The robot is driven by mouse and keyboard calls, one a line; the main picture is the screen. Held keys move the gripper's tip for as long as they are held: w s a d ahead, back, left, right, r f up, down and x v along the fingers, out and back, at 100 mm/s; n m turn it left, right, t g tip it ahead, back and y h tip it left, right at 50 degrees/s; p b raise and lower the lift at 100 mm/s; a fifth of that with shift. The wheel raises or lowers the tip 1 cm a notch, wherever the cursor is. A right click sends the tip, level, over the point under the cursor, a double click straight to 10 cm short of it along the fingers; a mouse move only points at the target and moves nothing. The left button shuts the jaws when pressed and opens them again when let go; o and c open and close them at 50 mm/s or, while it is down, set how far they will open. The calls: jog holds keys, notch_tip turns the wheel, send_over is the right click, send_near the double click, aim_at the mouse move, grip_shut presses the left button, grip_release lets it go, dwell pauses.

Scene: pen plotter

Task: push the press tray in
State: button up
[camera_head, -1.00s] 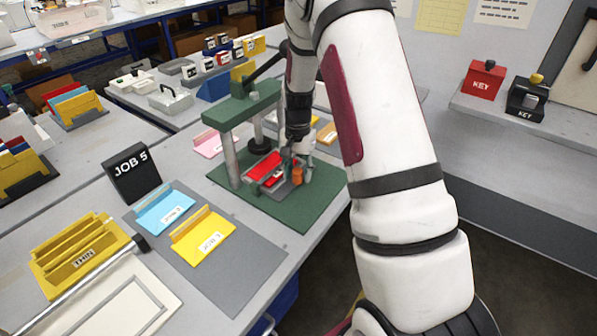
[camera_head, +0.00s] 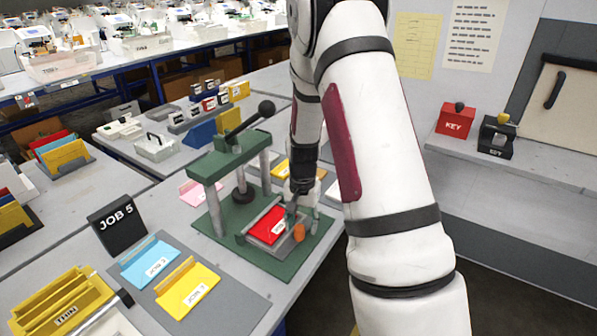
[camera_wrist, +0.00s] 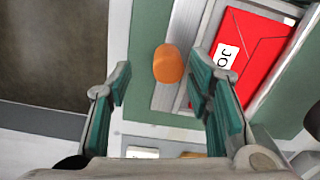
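The green press (camera_head: 228,160) stands on a green base on the table. Its grey tray (camera_head: 243,237) sticks out at the right front and holds a red job folder (camera_head: 268,226). An orange knob (camera_head: 299,232) is at the tray's outer edge. In the wrist view the knob (camera_wrist: 168,63) shows between and just ahead of the spread fingertips, with the red folder (camera_wrist: 240,60) to the right. My gripper (camera_wrist: 160,80) is open and empty. In the head view my gripper (camera_head: 298,207) is close beside the knob; contact cannot be told.
The press lever (camera_head: 250,120) points up to the right. A grey mat with blue (camera_head: 150,260) and yellow (camera_head: 188,290) job folders lies in front, beside the JOB 5 sign (camera_head: 116,223). Red (camera_head: 456,120) and black (camera_head: 497,136) key boxes sit on the right shelf.

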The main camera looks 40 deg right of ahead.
notch_tip(320, 180, up, 12)
jog(key=s+a+r+n+t+b, duration=0.1)
jog(key=s+a+r+n, duration=0.3)
jog(key=s+a+r, duration=0.3)
jog(key=shift+s+a+r+t+h+b, duration=0.4)
jog(key=shift+s+r, duration=0.2)
jog(key=shift+r, duration=1.3)
